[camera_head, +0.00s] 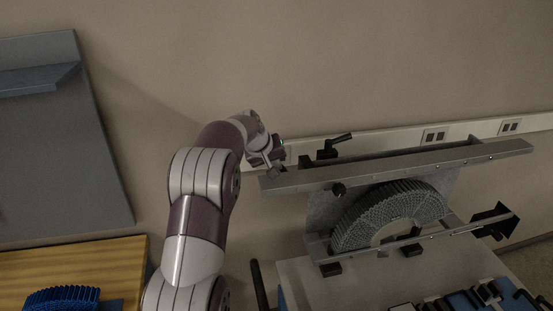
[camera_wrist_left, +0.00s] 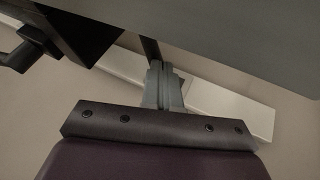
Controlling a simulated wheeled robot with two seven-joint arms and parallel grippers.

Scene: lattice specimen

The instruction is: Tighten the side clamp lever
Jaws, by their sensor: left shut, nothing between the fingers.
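A metal fixture (camera_head: 395,167) holds a grey curved lattice specimen (camera_head: 385,213). A black clamp lever (camera_head: 338,140) stands on the back of its upper rail, handle tilted up to the right. Another black lever (camera_head: 495,220) sticks out at the fixture's right end; I cannot tell which is the side clamp lever. My left gripper (camera_head: 277,160) is shut and empty by the rail's left end, left of the top lever. In the left wrist view its fingers (camera_wrist_left: 160,72) are together near a dark bar (camera_wrist_left: 151,48); contact is unclear. A black lever part shows there (camera_wrist_left: 22,52).
The wall with a pale trunking strip (camera_head: 375,143) and sockets is close behind the fixture. Tools (camera_head: 480,296) lie front right. A wooden table (camera_head: 70,268) with a blue lattice piece (camera_head: 62,298) is at left. A dark handle (camera_head: 259,285) stands beside my left arm.

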